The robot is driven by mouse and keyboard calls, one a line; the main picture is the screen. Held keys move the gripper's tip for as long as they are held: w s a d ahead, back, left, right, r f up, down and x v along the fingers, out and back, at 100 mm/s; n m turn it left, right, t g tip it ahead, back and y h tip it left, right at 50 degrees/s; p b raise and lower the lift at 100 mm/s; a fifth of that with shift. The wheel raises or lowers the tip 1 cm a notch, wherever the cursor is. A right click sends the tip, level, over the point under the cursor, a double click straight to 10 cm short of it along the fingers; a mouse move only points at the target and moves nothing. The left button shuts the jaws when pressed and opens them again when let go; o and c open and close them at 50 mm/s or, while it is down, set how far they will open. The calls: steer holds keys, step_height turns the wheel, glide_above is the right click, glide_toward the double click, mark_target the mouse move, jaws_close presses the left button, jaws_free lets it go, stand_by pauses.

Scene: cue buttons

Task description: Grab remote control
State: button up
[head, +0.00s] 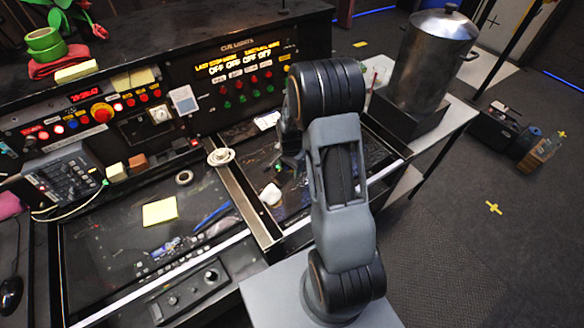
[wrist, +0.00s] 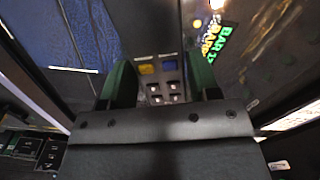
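In the wrist view, a small dark grey panel with a yellow button, a blue button and several pale keys, which looks like the remote control (wrist: 161,82), shows between the two dark green fingers of my gripper (wrist: 160,88). The fingers stand apart, one on each side of it. I see no clear contact, and its lower end is hidden by my gripper's body. In the head view, my gripper is mostly hidden behind my arm, low over the right part of the console desk. I cannot make out the remote there.
The console's upright panel (head: 245,85) with lit lettering stands behind. A raised divider rail (head: 245,205) runs left of my arm. A yellow note (head: 160,212) and a tape roll (head: 184,177) lie on the left desk. A metal urn (head: 435,60) stands at the right.

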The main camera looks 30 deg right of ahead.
steer(key=c, duration=0.6)
steer(key=shift+r, duration=0.1)
